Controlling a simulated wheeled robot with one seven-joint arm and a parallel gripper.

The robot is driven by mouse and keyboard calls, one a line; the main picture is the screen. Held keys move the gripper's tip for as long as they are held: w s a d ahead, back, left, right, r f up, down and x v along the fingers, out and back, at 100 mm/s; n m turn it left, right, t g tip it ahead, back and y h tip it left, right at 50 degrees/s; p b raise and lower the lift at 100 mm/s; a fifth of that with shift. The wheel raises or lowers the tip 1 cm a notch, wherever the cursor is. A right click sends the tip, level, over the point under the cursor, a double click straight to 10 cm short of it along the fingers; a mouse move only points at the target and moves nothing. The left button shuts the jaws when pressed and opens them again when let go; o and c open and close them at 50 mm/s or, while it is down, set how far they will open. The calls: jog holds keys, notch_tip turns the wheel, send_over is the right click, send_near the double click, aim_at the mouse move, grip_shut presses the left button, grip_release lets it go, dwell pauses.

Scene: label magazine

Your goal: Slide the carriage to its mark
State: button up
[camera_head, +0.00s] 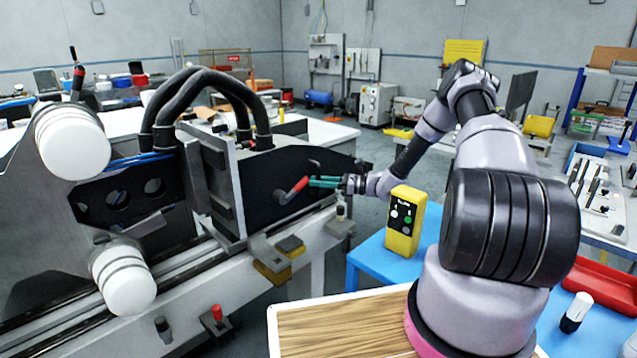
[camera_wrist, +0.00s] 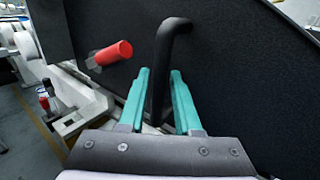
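The carriage (camera_head: 265,178), a black-sided block with a grey plate, sits on a rail in the head view; its black face (camera_wrist: 245,75) fills much of the wrist view. A bent black handle (camera_wrist: 164,65) stands out from this face. My gripper (camera_wrist: 161,75) has its teal fingers apart, one on each side of the handle, with gaps showing. In the head view my gripper (camera_head: 325,182) is at the carriage's right part. A red-gripped lever (camera_wrist: 112,53) is just left of the fingers; it also shows in the head view (camera_head: 294,190). I cannot make out the mark.
The rail bed (camera_head: 190,300) runs along the front with a red knob (camera_head: 217,313) and a grey and yellow block (camera_head: 277,258). White rollers (camera_head: 72,142) stand at left. A yellow control box (camera_head: 405,222) stands on a blue table beside my arm.

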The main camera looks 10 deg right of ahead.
grip_shut()
dwell(1.4)
